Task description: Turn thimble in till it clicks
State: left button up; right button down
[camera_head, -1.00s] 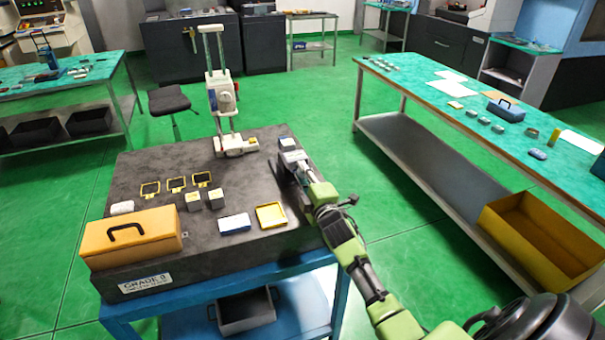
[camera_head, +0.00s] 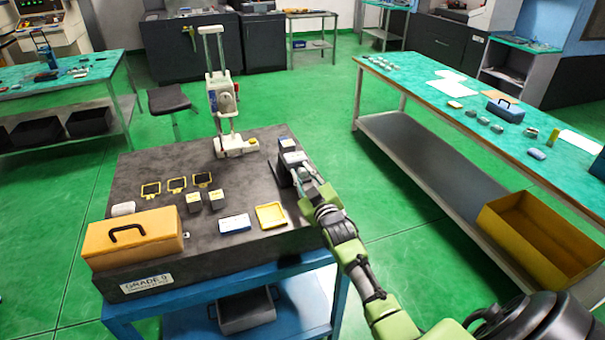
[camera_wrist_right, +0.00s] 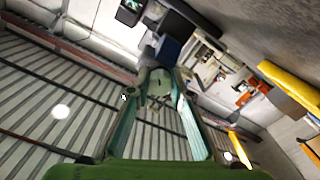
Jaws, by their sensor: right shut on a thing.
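My right gripper (camera_head: 298,168) is at the right edge of the dark granite plate (camera_head: 160,222), shut at a small grey measuring tool (camera_head: 290,159) there. The thimble is too small and too covered by the fingers to make out in the head view. In the right wrist view, the two teal fingers of my right gripper (camera_wrist_right: 158,108) reach forward, with a small pale part (camera_wrist_right: 158,84) between them near the tips. Whether the thimble is fully in cannot be seen. My left gripper is not in view.
A white-and-grey column stand (camera_head: 222,110) rises at the plate's back. An orange case (camera_head: 105,242), small grey blocks (camera_head: 217,199), a white-and-blue box (camera_head: 235,224) and a yellow tray (camera_head: 271,216) are on the plate. A green-topped bench (camera_head: 440,100) stands right, across open floor.

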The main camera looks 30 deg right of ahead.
jog(key=m, duration=0.3)
jog(key=shift+m, duration=0.3)
jog(key=m, duration=0.3)
jog(key=shift+f+m, duration=0.1)
jog(key=shift+m, duration=0.2)
jog(key=m, duration=0.6)
jog(key=shift+m, duration=0.3)
jog(key=m, duration=0.7)
jog(key=shift+f+b, duration=0.1)
jog(key=shift+b, duration=0.2)
jog(key=m, duration=0.3)
jog(key=shift+m, duration=1.9)
